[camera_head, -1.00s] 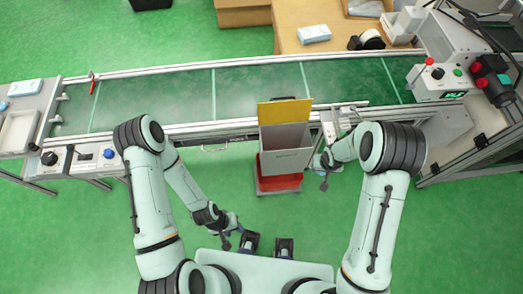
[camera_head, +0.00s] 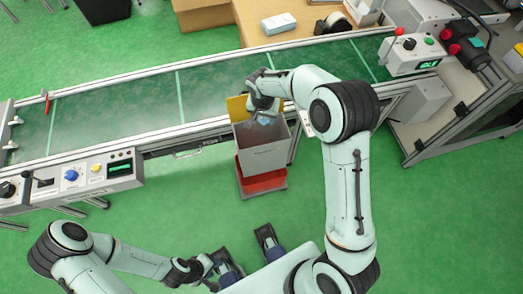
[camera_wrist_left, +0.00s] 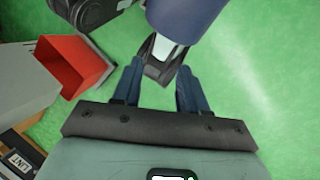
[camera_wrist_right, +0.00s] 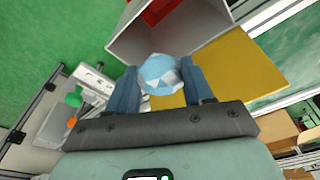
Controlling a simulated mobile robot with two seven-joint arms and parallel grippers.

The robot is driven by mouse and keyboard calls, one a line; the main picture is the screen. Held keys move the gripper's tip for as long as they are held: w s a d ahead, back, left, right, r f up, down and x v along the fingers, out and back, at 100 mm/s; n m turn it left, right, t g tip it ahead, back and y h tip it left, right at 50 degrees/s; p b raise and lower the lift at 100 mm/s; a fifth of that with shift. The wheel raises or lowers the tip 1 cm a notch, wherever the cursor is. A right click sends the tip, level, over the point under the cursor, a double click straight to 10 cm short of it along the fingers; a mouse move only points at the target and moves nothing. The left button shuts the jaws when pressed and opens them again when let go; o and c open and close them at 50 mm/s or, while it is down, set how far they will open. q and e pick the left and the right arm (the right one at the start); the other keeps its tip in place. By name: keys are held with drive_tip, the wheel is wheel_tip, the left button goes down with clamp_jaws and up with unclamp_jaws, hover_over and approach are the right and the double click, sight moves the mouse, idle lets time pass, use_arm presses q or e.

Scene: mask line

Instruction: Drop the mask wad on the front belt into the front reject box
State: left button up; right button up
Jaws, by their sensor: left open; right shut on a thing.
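The mask wad (camera_wrist_right: 160,74) is a crumpled light-blue and white ball. My right gripper (camera_wrist_right: 163,88) is shut on it in the right wrist view. In the head view the wad (camera_head: 264,119) shows as a small blue patch under my right gripper (camera_head: 263,108), over the open top of the grey reject box (camera_head: 263,157). The box has a yellow back panel (camera_head: 237,108) and shows in the right wrist view (camera_wrist_right: 135,43) just beyond the wad. My left gripper (camera_wrist_left: 155,88) is open and empty, low over the floor near my base.
The green front belt (camera_head: 120,108) runs behind the box. A red bin (camera_head: 263,182) sits below the grey box. A control panel (camera_head: 75,178) is at left, and a machine with buttons (camera_head: 415,50) at right.

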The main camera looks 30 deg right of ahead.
wheel_tip(320, 180, down, 6)
drive_tip(key=b, duration=0.3)
drive_tip(key=shift+r, duration=0.25)
drive_tip(key=o, duration=1.1)
drive_tip(key=shift+c, duration=0.2)
wheel_tip(320, 180, up, 13)
drive_tip(key=s+a+p, duration=0.1)
drive_tip(key=shift+s+a+r+p, duration=0.2)
drive_tip(key=shift+s+a+p, duration=0.05)
drive_tip(key=shift+s+p, duration=0.05)
